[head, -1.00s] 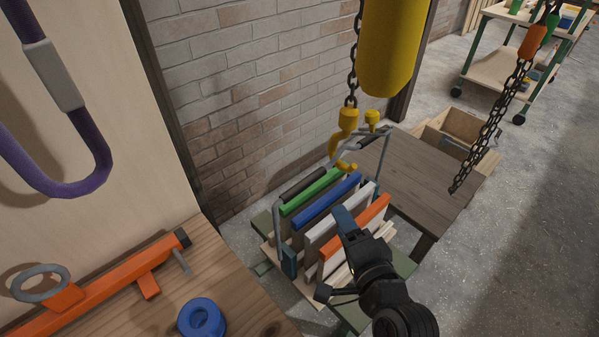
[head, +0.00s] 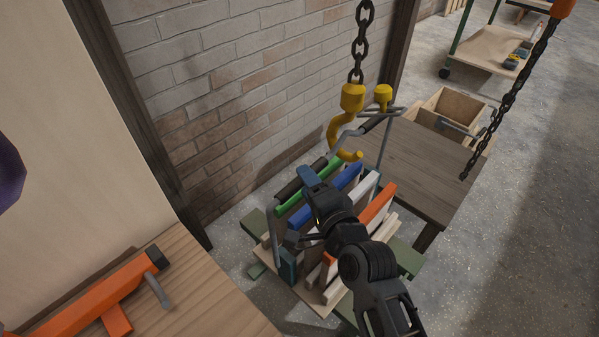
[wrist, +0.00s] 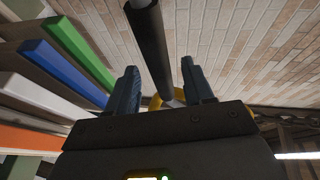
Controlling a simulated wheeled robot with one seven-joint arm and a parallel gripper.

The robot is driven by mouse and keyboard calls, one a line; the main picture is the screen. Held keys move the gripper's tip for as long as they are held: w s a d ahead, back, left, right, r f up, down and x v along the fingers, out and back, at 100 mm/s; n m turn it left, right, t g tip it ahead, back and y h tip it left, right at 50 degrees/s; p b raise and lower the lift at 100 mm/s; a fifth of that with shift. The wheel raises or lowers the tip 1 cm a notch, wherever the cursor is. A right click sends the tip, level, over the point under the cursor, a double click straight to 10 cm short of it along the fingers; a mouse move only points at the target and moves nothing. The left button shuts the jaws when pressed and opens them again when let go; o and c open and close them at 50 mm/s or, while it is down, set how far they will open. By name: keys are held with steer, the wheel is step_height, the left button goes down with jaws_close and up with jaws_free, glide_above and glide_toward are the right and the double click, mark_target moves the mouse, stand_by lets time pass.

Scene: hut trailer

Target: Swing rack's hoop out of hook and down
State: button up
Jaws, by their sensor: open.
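The rack (head: 283,267) holds upright panels with green, blue, white and orange top edges. Its grey metal hoop (head: 400,114) rises at the back right, and its upper bar passes at the yellow hook (head: 352,101). The hook hangs on a dark chain. My gripper (head: 306,176) is open above the panels, left of and below the hook. In the wrist view, the hoop's dark grip (wrist: 150,45) runs lengthwise between the two open fingers. I cannot tell how deep between them it lies. Part of the hook (wrist: 156,102) shows behind. My arm hides part of the rack.
A dark wooden table (head: 420,175) stands right behind the rack, with a wooden crate (head: 450,105) beyond. A brick wall (head: 230,80) closes the back left. A wooden bench with an orange tool (head: 105,290) is at front left. A second chain (head: 505,105) hangs right.

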steer(key=x, duration=0.4)
steer(key=shift+w+a, duration=0.15)
steer(key=shift+w, duration=0.1)
jaws_close()
stand_by(0.4)
